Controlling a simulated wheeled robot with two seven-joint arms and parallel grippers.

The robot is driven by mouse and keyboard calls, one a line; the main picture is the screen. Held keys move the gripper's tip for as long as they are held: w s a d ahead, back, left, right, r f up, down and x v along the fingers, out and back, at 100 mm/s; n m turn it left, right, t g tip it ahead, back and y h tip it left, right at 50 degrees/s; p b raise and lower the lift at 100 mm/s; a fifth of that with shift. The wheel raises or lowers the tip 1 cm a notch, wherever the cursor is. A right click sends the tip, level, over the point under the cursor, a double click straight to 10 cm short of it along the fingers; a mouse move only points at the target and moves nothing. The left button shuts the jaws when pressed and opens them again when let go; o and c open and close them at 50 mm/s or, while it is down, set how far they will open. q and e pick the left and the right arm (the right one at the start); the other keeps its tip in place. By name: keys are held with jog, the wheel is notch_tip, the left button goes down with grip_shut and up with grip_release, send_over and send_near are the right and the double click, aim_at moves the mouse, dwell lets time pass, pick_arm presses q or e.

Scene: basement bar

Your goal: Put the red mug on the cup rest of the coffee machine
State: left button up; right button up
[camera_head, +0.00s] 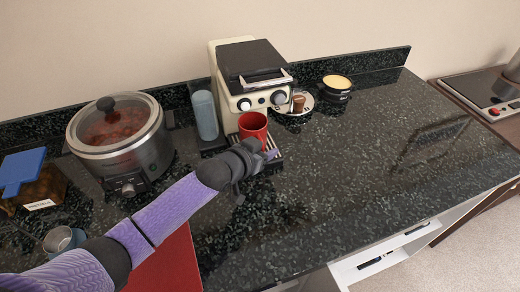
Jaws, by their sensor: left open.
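The red mug (253,128) appears upright at the front of the cream and black coffee machine (226,84). It is over the slatted cup rest (274,163), under the machine's front knobs. Whether its base sits flat on the slats is hidden by my gripper. My left gripper (266,156) is open, just in front of and below the mug, over the cup rest. Whether its fingers touch the mug cannot be told. My right gripper is not in view.
A slow cooker (119,142) and a blue-grey cylinder (205,115) stand left of the machine. A wooden-handled tamper (298,103) and a black pot (336,88) are to its right. A metal cup (63,240) is front left. The right counter (420,150) is clear.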

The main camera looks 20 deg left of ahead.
pick_arm(q)
jog(key=shift+s+a+r, duration=0.1)
jog(key=shift+s+r, duration=0.15)
jog(key=shift+r, duration=0.15)
jog(key=p+v, duration=0.4)
jog(key=v, duration=0.7)
jog(key=shift+s, duration=0.15)
jog(key=shift+a, duration=0.1)
